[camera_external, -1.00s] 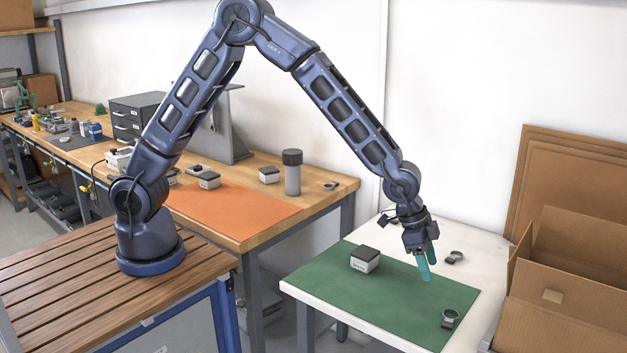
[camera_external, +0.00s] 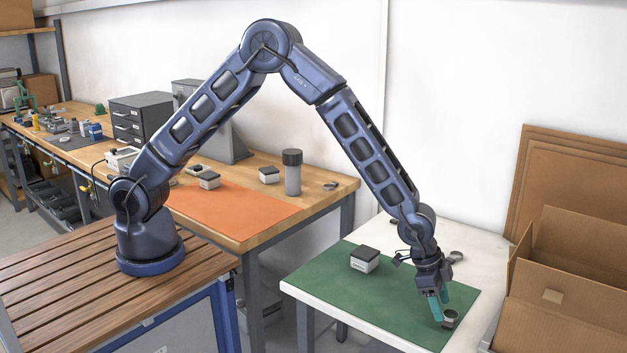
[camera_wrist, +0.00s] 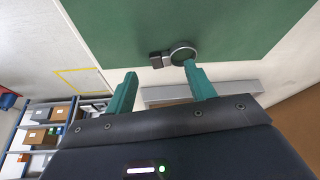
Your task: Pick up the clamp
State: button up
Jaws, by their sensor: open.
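The clamp (camera_external: 451,317) is a small grey ring with a dark block at one side. It lies on the green mat (camera_external: 385,315) near the mat's front right corner. In the wrist view the clamp (camera_wrist: 181,53) lies just beyond the fingertips, its ring by the right finger and its block toward the gap. My gripper (camera_external: 442,306) has teal fingers and is low over the mat, right beside the clamp. In the wrist view my gripper (camera_wrist: 160,70) is open with nothing between its fingers. Whether a finger touches the ring I cannot tell.
A small white box with a dark top (camera_external: 364,259) stands on the mat's back left part. Another grey ring-shaped piece (camera_external: 455,256) lies behind my gripper on the white table (camera_external: 480,240). An open cardboard box (camera_external: 560,290) stands close at the right. The mat's middle is clear.

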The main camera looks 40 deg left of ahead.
aim_at(448, 321)
jog(key=shift+x, duration=1.95)
jog(key=shift+w+d+r, duration=0.1)
jog(key=shift+d, duration=0.05)
jog(key=c, duration=1)
notch_tip(448, 321, up, 20)
